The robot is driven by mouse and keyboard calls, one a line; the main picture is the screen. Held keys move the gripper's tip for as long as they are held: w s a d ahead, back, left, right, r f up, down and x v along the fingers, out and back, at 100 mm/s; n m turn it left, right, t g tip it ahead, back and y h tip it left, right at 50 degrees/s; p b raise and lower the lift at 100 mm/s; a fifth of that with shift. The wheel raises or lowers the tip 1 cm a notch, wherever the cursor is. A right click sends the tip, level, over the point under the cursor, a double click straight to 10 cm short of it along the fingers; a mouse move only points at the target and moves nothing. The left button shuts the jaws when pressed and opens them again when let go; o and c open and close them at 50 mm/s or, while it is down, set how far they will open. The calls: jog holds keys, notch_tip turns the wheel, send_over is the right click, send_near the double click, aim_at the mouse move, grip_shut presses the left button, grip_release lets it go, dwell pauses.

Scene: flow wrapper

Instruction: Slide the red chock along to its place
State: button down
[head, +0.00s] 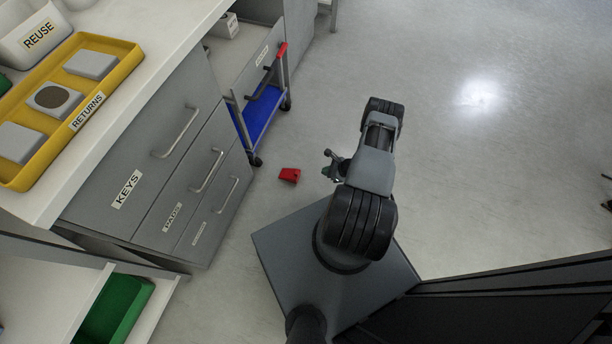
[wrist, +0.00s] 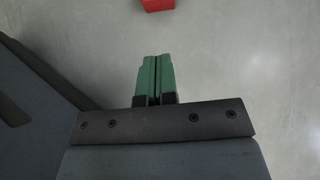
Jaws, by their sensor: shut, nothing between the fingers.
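The red chock (head: 289,175) lies on the grey floor in the head view, left of my arm and in front of the grey drawer cabinet. Its near part also shows at the top edge of the wrist view (wrist: 158,5), cut off by the frame. My gripper (head: 328,164) is low beside my arm, to the right of the chock and apart from it. In the wrist view my gripper's green fingers (wrist: 155,60) are together with nothing between them, pointing toward the chock with bare floor between. No marked place for the chock is clearly visible.
A cart with a blue shelf (head: 264,110) and red handle stands behind the chock, beside the cabinet (head: 190,150). An open drawer with a green bin (head: 118,308) juts out at lower left. Floor to the right is open. A dark barrier (head: 500,290) stands at lower right.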

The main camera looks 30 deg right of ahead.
aim_at(298, 174)
jog(key=b+x, duration=0.1)
jog(key=x, duration=0.2)
jog(key=b+x, duration=0.2)
jog(key=x, duration=0.2)
jog(key=s+f+b+x, duration=0.1)
jog(key=x, duration=0.3)
jog(key=shift+d, duration=0.1)
jog(key=shift+w+a+r, duration=0.2)
jog(key=shift+w+a, duration=0.55)
jog(key=shift+w, duration=0.1)
jog(key=shift+w+a+b, duration=0.35)
jog(key=shift+w+a, duration=0.15)
jog(key=shift+w, duration=0.1)
